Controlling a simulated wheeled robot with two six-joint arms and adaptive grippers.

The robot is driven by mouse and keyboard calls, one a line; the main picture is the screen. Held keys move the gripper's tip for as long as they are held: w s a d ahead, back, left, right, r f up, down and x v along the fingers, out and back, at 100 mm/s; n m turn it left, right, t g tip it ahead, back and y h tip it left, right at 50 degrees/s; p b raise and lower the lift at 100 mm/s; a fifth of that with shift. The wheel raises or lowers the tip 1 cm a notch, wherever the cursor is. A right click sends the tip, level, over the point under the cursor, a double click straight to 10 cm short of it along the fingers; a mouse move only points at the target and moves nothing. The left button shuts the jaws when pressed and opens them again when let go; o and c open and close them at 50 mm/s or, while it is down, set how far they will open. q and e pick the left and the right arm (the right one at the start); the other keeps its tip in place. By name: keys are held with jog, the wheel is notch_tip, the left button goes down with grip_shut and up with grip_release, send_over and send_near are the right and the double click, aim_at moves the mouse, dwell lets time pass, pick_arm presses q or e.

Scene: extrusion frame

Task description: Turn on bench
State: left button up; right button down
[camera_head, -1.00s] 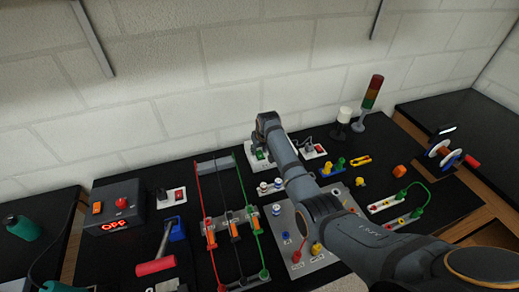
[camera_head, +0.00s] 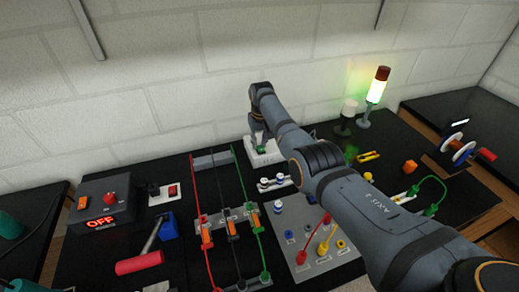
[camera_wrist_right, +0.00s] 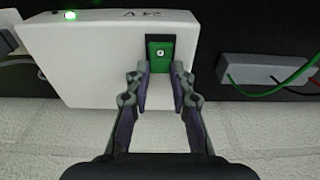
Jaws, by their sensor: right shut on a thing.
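A white box (camera_head: 262,157) stands against the back wall, with a green switch on its face. The box (camera_wrist_right: 95,60) fills the upper left of the right wrist view, with a small green light (camera_wrist_right: 70,15) lit on it. My right gripper (camera_wrist_right: 160,88) is at the green switch (camera_wrist_right: 160,54), one finger on each side, shut on it. In the head view my right gripper (camera_head: 258,138) partly hides the switch. A signal tower (camera_head: 377,90) at the back right glows green-white below its red top. My left gripper is not in view.
A dark control box (camera_head: 105,208) with a red button shows OFF on its display. My right arm covers much of the right side.

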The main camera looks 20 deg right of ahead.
aim_at(260, 148)
jog(key=c, duration=1.2)
grip_release()
jog(key=shift+o, duration=0.2)
notch_tip(260, 148, up, 12)
jog(key=s, duration=0.1)
jog(key=shift+s+f, duration=0.1)
